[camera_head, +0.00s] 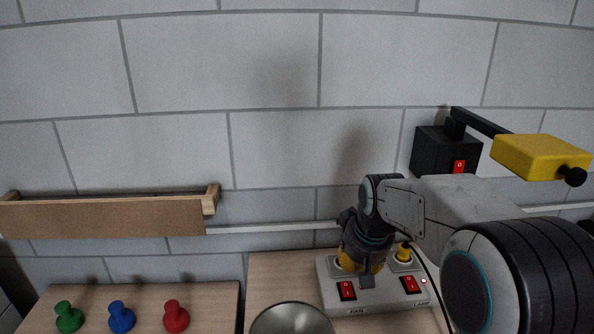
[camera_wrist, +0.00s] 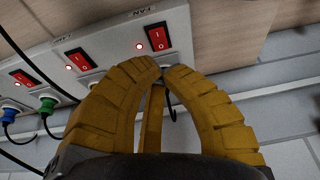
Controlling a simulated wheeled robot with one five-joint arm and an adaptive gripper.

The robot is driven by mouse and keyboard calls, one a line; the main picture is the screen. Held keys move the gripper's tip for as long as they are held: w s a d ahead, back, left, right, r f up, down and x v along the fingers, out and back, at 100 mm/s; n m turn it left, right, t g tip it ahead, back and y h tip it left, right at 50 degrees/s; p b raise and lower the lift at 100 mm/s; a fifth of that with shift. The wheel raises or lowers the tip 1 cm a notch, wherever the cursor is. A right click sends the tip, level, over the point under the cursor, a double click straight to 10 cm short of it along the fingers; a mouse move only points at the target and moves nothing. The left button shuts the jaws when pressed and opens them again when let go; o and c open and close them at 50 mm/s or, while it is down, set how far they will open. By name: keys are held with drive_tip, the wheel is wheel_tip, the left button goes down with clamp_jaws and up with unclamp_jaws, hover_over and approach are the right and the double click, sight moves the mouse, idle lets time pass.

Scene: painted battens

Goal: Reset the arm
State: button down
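My gripper (camera_head: 361,268) points down over the left part of the white power strip (camera_head: 388,303) on the bench. In the wrist view its yellow-brown fingers (camera_wrist: 162,68) curve in and their tips meet or almost meet, with no object clearly held between them. The tips are close to the strip's edge, by the red switch marked FAN (camera_wrist: 157,36); whether they touch the strip I cannot tell. The fingers hide part of the strip. My arm reaches in from the right and is bent at the elbow.
A yellow plug (camera_head: 403,251) sits in the strip beside my gripper. Green (camera_wrist: 47,102) and blue (camera_wrist: 11,112) plugs show in the wrist view. A metal bowl (camera_head: 291,320) is in front. Green, blue and red pegs stand left. A yellow lamp (camera_head: 540,156) overhangs my arm.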

drive_tip(key=s+f+g, duration=0.3)
drive_tip(key=s+f, duration=0.2)
drive_tip(key=s, duration=0.5)
drive_tip(key=s+r+t, duration=0.1)
drive_tip(key=s+r, duration=0.1)
drive_tip(key=s, duration=0.5)
drive_tip(key=s+r+t, duration=0.2)
drive_tip(key=s+r, duration=0.1)
drive_tip(key=s, duration=0.5)
